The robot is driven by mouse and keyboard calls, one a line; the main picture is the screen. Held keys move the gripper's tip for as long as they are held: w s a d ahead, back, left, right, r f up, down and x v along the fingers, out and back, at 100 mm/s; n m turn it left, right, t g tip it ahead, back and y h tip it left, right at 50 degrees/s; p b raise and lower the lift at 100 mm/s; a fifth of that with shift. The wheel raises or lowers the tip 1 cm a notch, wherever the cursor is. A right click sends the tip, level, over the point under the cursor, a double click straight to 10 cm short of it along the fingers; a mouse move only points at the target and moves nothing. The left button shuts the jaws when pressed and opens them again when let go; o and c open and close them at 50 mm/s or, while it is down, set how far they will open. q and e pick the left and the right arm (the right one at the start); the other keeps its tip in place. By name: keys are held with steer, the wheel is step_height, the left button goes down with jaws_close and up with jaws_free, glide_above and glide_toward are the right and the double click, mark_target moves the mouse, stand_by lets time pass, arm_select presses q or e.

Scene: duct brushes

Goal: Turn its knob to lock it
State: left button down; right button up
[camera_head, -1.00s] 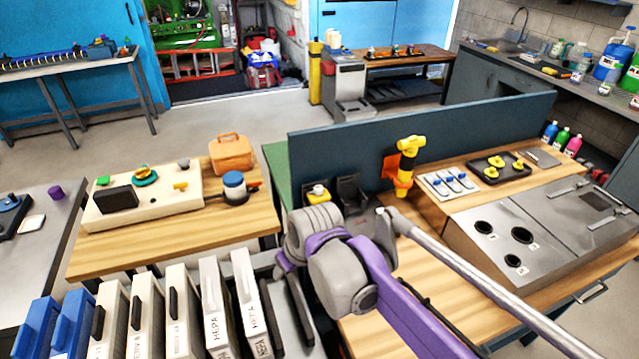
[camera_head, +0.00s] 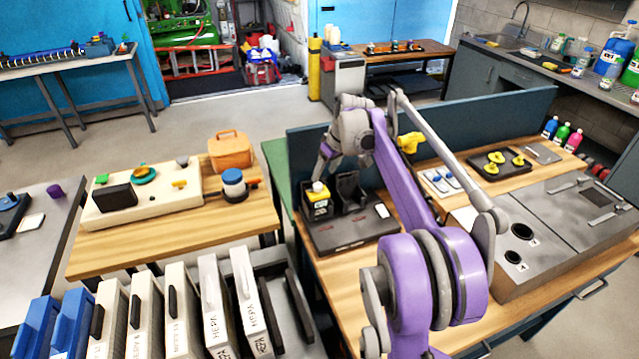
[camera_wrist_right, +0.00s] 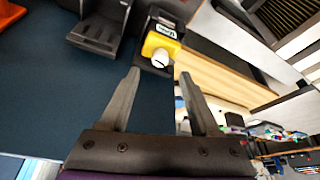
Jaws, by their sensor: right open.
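My right gripper (camera_head: 332,162) is open and empty, raised near the blue-grey panel behind the right bench. A yellow-topped black unit with a pale knob-like top (camera_head: 317,190) stands in the left slot of a dark dock (camera_head: 350,236); the other slot looks empty. In the right wrist view, the open fingers (camera_wrist_right: 160,77) point toward that yellow top and its white round end (camera_wrist_right: 159,57), apart from it. The yellow tool (camera_head: 409,142) on the panel is partly hidden by my arm. Which knob is meant is not clear. My left gripper is out of view.
The panel (camera_head: 500,110) stands behind the bench. A tray with yellow knob-like pieces (camera_head: 492,162) and a grey metal box (camera_head: 560,225) lie to the right. A row of filter cases (camera_head: 185,310) fills the front left. A cream unit (camera_head: 140,200) sits on the left table.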

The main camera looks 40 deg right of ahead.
mark_target(318, 185)
steer(key=x, duration=0.6)
steer(key=shift+w+f, duration=0.1)
steer(key=shift+f, duration=0.15)
jaws_close()
